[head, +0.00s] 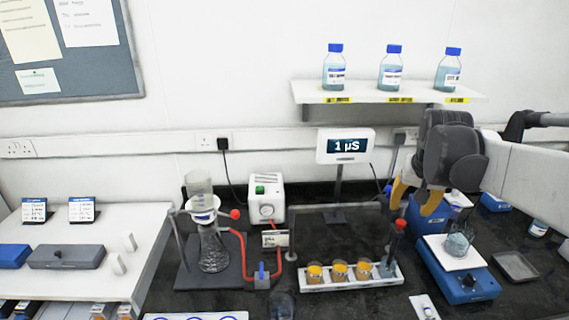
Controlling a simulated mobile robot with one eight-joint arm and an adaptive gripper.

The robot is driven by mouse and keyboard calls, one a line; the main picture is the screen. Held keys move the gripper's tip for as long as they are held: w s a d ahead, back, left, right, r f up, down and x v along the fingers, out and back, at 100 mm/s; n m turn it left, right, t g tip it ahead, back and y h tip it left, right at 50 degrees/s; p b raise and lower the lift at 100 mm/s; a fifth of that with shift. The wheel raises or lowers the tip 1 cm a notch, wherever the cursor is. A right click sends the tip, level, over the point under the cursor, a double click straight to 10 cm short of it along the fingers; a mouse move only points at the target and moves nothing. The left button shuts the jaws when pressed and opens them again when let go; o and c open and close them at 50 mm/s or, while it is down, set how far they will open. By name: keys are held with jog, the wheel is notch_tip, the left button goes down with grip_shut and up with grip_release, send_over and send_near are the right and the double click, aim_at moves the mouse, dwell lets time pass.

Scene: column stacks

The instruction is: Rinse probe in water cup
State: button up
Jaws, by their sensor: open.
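My gripper (414,202) hangs over the right half of the bench with its yellow fingers pointing down, spread apart and with nothing seen between them. Below and a little left of the fingers stands a slim dark rod with a red top (399,226), which may be the probe; it leans slightly at the right end of a white rack. A meter on a post (346,146) reads 1 µS. A clear glass cup (282,306), cut off by the bottom edge, may be the water cup; its contents are unclear.
The white rack (349,283) holds three cups of amber liquid. A blue stirrer or hotplate (468,285) with a small vessel stands right. A flask with a funnel (212,250) and red tubing stands left. A shelf (385,94) with three bottles hangs behind.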

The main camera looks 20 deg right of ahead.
aim_at(402, 222)
jog(key=b+x, duration=0.2)
jog(key=x, duration=0.7)
grip_shut()
jog(key=shift+r, duration=0.1)
